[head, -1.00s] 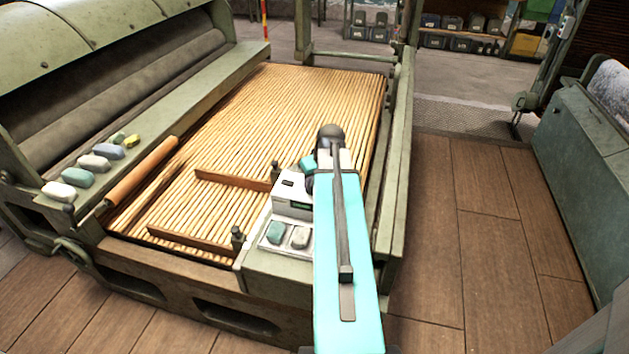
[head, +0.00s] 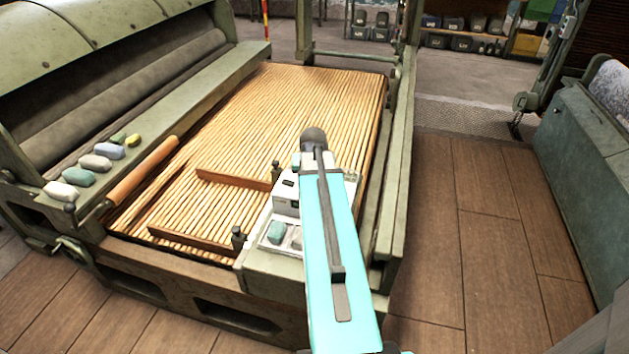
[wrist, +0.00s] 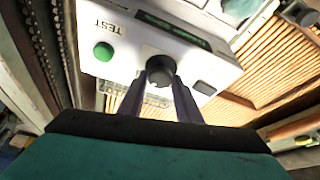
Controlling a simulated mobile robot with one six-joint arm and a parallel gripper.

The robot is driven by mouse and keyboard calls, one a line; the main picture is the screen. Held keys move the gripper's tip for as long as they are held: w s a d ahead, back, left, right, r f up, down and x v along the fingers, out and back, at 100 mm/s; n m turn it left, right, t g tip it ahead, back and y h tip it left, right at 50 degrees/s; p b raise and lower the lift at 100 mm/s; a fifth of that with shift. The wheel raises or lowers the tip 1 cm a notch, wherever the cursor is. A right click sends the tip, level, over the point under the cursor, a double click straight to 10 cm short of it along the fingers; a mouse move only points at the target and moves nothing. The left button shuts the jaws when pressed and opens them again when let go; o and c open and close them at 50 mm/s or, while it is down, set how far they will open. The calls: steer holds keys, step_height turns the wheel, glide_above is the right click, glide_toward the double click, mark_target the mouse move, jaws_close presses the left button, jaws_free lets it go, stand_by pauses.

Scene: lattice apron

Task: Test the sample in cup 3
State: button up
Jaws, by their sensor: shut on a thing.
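A white tester box (head: 285,203) stands on the near right corner of the slatted bed, partly hidden by my arm. In the wrist view the tester (wrist: 100,68) shows a green button (wrist: 103,51) beside the word TEST, a dark round knob (wrist: 160,66) and a dark display (wrist: 172,27) whose text I cannot read. My gripper (wrist: 160,88) has its two dark fingers closed on either side of the knob. In the head view the fingers are hidden behind my arm. I cannot make out a cup numbered 3.
A blue-green lump (head: 277,232) and a partly hidden grey one (head: 296,238) sit in front of the tester. Several coloured lumps (head: 96,162) line the left ledge near a wooden roller (head: 142,172). Two wooden bars (head: 190,240) and small dark posts stand on the slats.

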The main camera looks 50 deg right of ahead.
steer(key=shift+w+a+m+g, duration=0.1)
steer(key=shift+m+g, duration=0.1)
steer(key=shift+m, duration=0.55)
steer(key=shift+w+a+m+g, duration=0.1)
steer(key=shift+m+g, duration=0.1)
steer(key=shift+m, duration=0.55)
steer(key=shift+h, duration=0.3)
steer(key=o, duration=1.1)
steer(key=shift+c, duration=0.2)
steer(key=shift+s+r, duration=0.1)
steer(key=shift+r, duration=0.1)
steer(key=shift+b+v, duration=0.3)
steer(key=shift+v, duration=0.7)
steer(key=b+v, duration=0.1)
steer(key=v, duration=1)
steer(key=shift+r, duration=0.2)
